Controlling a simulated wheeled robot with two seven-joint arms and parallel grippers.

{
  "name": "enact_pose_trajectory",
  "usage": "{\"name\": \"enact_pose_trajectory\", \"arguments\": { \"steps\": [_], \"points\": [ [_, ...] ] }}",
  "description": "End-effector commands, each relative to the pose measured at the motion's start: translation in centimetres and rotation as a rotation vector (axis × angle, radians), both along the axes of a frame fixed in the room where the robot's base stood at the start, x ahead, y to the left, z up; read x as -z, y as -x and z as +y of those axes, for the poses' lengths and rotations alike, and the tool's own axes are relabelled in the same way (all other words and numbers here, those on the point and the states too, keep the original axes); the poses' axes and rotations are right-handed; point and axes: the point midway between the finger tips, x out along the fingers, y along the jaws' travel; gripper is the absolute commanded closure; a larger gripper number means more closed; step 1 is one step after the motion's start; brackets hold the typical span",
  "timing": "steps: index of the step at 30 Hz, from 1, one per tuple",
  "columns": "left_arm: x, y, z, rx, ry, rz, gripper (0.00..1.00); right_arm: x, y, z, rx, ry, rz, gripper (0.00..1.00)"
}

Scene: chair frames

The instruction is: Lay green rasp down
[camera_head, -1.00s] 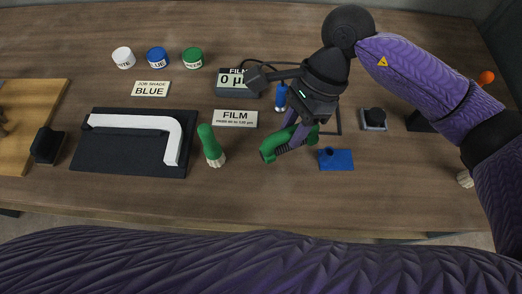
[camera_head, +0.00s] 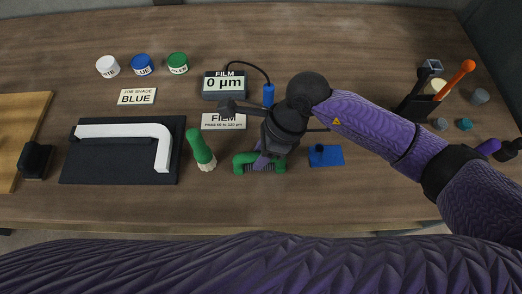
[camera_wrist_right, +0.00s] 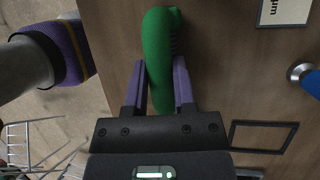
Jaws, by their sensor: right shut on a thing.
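My right gripper (camera_head: 266,160) is shut on the green rasp (camera_head: 242,166), a curved green bar with a dark ridged section. The rasp runs left to right in the head view, low by the table's front, between the green-handled brush and the blue block. Whether it touches the tabletop is unclear. In the right wrist view the rasp (camera_wrist_right: 158,50) stands between the two purple fingers of the right gripper (camera_wrist_right: 160,85), with wooden tabletop beyond it. The left gripper is not in view.
A black mat (camera_head: 75,165) bears a white bent bar (camera_head: 122,131). A dark holder (camera_head: 417,108) stands right.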

Motion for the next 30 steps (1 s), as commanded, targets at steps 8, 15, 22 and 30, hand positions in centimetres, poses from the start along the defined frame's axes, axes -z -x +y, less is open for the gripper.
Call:
{"name": "enact_pose_trajectory", "arguments": {
  "steps": [8, 15, 22, 30],
  "points": [
    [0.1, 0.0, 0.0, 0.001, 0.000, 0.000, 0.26, 0.1, 0.0, 0.0, 0.000, 0.001, 0.000, 0.32],
    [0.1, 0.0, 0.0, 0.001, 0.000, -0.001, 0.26, 0.1, 0.0, 0.0, 0.000, 0.001, 0.000, 0.32],
    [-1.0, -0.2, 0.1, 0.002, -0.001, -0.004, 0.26, -3.6, -0.7, -1.6, 0.001, 0.002, -0.005, 0.32],
    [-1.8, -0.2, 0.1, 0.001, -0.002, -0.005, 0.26, -9.7, -1.8, -4.3, 0.001, 0.002, -0.003, 0.32]
  ]
}}
